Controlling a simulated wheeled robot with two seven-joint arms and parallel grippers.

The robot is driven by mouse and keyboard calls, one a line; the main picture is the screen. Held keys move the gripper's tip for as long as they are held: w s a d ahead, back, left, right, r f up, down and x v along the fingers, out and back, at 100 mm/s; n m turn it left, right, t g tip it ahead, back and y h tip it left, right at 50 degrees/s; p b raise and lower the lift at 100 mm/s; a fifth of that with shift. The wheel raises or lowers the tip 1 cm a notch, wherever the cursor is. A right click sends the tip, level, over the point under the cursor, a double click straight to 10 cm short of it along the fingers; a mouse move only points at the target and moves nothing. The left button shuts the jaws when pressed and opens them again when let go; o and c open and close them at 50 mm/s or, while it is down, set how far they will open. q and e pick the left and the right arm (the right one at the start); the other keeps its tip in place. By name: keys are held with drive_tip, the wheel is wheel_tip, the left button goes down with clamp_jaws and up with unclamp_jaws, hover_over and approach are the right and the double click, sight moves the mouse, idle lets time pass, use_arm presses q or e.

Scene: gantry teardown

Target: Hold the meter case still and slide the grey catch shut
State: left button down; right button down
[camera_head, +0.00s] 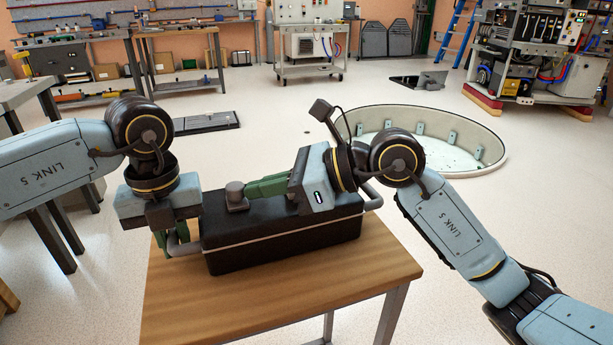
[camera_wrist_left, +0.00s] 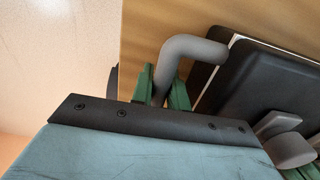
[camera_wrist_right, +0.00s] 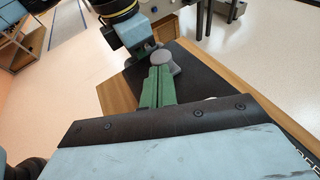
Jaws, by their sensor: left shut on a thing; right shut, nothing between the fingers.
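The meter case (camera_head: 285,248) is a black box with a pale seam, lying on a wooden-topped table. A grey handle (camera_wrist_left: 190,48) sticks out of its left end. My left gripper (camera_head: 161,240) points down there, its green fingers shut around that handle. The grey catch (camera_head: 236,196) is a round-topped knob on the lid near the left end; it also shows in the right wrist view (camera_wrist_right: 163,62). My right gripper (camera_head: 252,190) is shut and empty, its green fingertips low over the lid beside the catch. They touch it or nearly do; I cannot tell which.
The wooden table (camera_head: 260,305) has bare top in front of the case. A second grey handle (camera_head: 373,197) is at the case's right end. A round pit with a pale rim (camera_head: 480,125) lies in the floor behind. Benches and a trolley (camera_head: 308,70) stand farther back.

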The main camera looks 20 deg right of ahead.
drive_tip(key=v, duration=1.3)
drive_tip(key=shift+d+f, duration=0.3)
drive_tip(key=shift+f, duration=0.05)
